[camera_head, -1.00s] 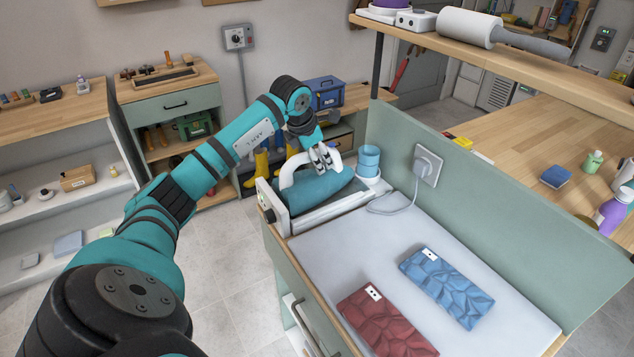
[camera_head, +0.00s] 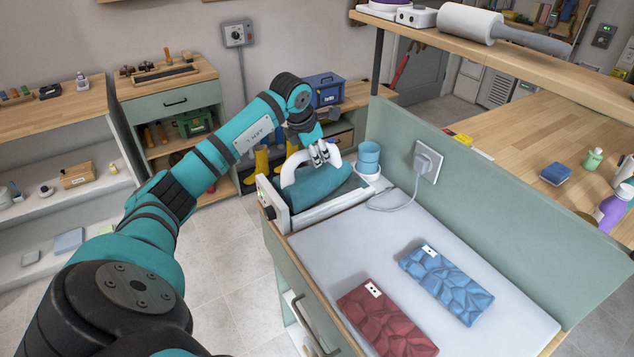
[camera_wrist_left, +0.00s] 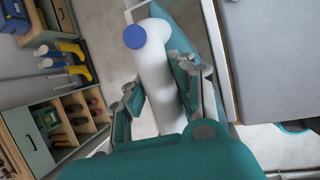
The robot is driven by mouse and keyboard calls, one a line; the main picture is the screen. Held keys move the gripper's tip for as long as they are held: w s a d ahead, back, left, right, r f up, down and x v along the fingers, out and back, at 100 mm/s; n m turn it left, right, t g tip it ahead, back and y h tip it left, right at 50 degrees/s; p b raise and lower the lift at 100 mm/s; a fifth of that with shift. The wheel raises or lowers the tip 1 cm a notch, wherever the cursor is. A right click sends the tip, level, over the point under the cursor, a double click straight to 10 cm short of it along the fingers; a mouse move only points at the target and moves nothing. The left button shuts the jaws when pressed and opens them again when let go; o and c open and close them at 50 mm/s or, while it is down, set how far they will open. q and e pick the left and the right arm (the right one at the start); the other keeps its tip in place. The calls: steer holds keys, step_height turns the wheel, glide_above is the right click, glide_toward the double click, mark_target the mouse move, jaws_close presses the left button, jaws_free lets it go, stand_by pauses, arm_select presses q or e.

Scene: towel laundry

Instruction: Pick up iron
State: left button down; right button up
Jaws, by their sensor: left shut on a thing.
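The iron has a teal body (camera_head: 322,188) and a white arched handle (camera_head: 291,172). It is at the far left end of the worktop, at a white stand (camera_head: 272,207); I cannot tell whether it touches the stand. My left gripper (camera_head: 321,153) is shut on the top of the handle from above. In the left wrist view the white handle (camera_wrist_left: 151,72), with a blue round end, lies between the two fingers of my left gripper (camera_wrist_left: 162,88). Part of the handle is hidden by the fingers. My right gripper is in neither view.
A blue folded towel (camera_head: 446,284) and a red folded towel (camera_head: 386,318) lie on the grey worktop (camera_head: 335,245). Blue stacked cups (camera_head: 368,158) stand close right of the iron. A green panel (camera_head: 500,225) with a plugged-in cord (camera_head: 410,195) borders the right side.

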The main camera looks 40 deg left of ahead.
arm_select(q)
steer(key=shift+w+a+r, duration=0.1)
steer(key=shift+w+r, duration=0.05)
steer(key=shift+r, duration=0.35)
step_height(320, 180, up, 9)
steer(key=shift+r+b, duration=0.2)
steer(key=shift+b, duration=0.6)
steer(key=c, duration=1.7)
jaws_free()
jaws_close()
